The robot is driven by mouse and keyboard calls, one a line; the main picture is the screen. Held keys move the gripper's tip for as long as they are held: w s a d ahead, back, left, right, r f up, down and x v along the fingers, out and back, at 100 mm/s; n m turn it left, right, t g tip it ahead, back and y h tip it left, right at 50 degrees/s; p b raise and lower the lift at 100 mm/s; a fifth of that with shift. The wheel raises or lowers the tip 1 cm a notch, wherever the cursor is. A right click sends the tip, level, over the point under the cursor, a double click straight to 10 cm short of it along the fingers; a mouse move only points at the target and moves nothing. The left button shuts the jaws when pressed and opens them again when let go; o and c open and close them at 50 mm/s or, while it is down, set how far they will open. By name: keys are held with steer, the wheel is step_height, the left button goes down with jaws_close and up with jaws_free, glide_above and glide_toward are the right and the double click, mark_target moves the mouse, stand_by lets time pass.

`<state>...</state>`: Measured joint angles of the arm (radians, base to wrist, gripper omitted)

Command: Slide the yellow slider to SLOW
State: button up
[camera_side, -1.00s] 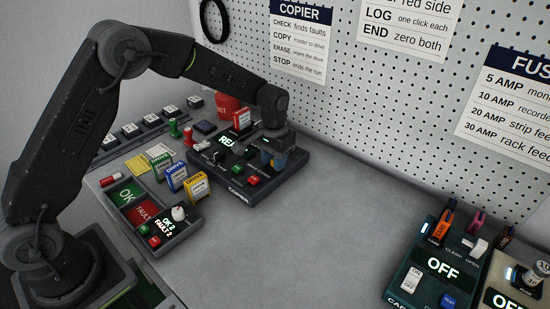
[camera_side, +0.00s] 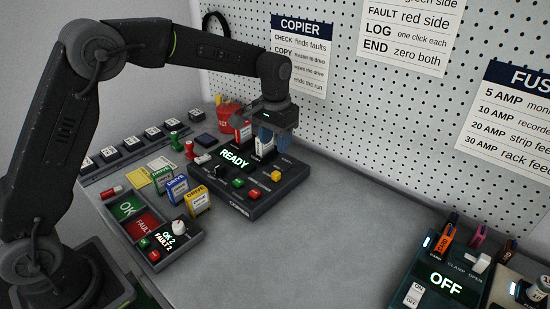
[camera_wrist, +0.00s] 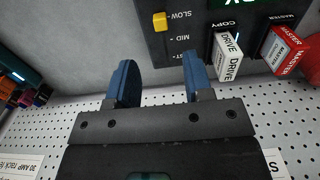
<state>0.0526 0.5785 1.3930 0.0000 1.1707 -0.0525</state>
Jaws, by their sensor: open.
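The yellow slider (camera_wrist: 160,21) shows in the wrist view on the dark copier panel, level with the SLOW mark (camera_wrist: 180,16). In the side view the slider (camera_side: 275,177) is at the front right of the copier (camera_side: 257,201). My gripper (camera_side: 274,142) is raised over the back right of the copier, behind the slider and apart from it. In the wrist view its two blue fingers (camera_wrist: 158,68) are spread with nothing between them.
A white drive (camera_wrist: 229,60) and a red master drive (camera_wrist: 289,50) stand in the copier's slots. The green READY display (camera_side: 235,156), several buttons and three drives (camera_side: 178,188) are to the left. The pegboard (camera_side: 375,110) rises close behind. The table in front is clear.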

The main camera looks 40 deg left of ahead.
steer(key=shift+r, duration=1.7)
steer(key=shift+s, duration=0.1)
steer(key=s+a+r+t, duration=0.1)
steer(key=s+r, duration=0.3)
steer(key=s, duration=0.3)
steer(key=s+a+r+t, duration=0.1)
steer(key=s+r+t, duration=0.1)
steer(key=s+r, duration=0.35)
steer(key=s+f+t, duration=0.1)
steer(key=s+f, duration=0.1)
steer(key=s, duration=0.6)
steer(key=s+f+t, duration=0.1)
steer(key=s+f, duration=0.1)
steer(key=s, duration=0.7)
steer(key=shift+a+t, duration=0.3)
